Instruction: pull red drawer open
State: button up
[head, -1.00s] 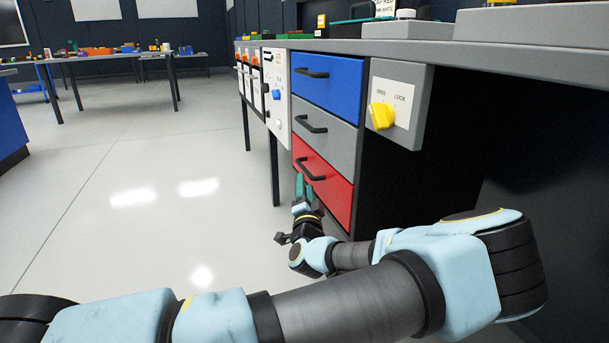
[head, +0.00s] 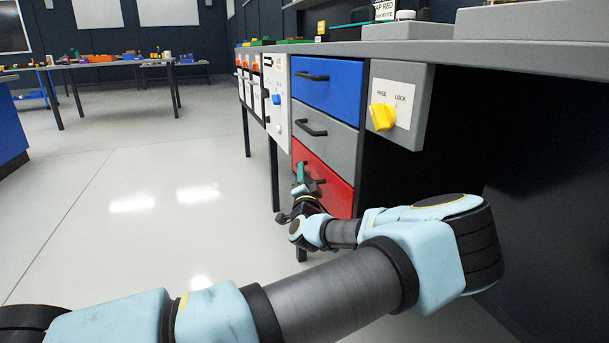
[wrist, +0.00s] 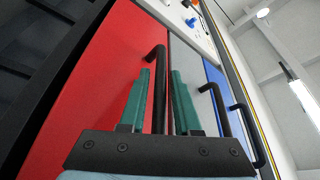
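The red drawer (head: 333,186) is the lowest of three in the cabinet, and its front looks flush with the fronts above. Its black bar handle (wrist: 158,88) shows in the wrist view between the two teal fingers. My gripper (head: 299,167) is at this handle in the head view and partly hides it. In the wrist view my gripper (wrist: 160,76) is open, with a gap between its fingers. The handle lies in line with that gap, closer to the left finger; I cannot tell whether they touch.
Above are a grey drawer (head: 318,123) and a blue drawer (head: 326,86) with similar handles. A panel (head: 399,105) with a yellow knob (head: 383,117) marked FREE and LOCK is on the right. The floor (head: 140,200) left of the cabinet is clear.

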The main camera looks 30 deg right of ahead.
grip_shut()
dwell(1.1)
